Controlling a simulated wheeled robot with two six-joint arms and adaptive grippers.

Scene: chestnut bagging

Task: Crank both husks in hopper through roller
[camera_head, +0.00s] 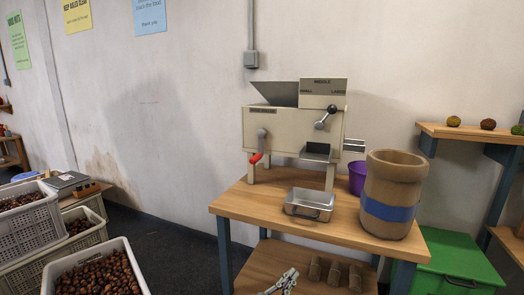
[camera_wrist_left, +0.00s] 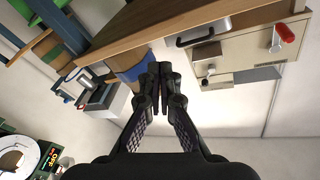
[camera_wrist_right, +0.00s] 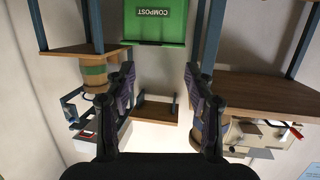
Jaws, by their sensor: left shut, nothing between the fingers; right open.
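The cream roller machine (camera_head: 295,128) stands upright on the wooden table, with a dark-sided hopper (camera_head: 275,93) on top. Its interior is hidden, so I cannot see any husks. The crank (camera_head: 326,117), with a black knob, is on the front face at the right; nothing touches it. A red-tipped lever (camera_head: 256,158) is at the lower left. The machine also shows upside down in the left wrist view (camera_wrist_left: 245,75). My left gripper (camera_wrist_left: 160,75) is shut and empty, apart from the machine. My right gripper (camera_wrist_right: 158,72) is open and empty.
A metal tray (camera_head: 311,204) sits before the machine, beside a blue-banded bag (camera_head: 393,168) and purple bucket (camera_head: 357,178). Chestnut crates (camera_head: 30,230) stand left. A green compost bin (camera_head: 455,262) and a shelf with several round husks (camera_head: 487,124) are right.

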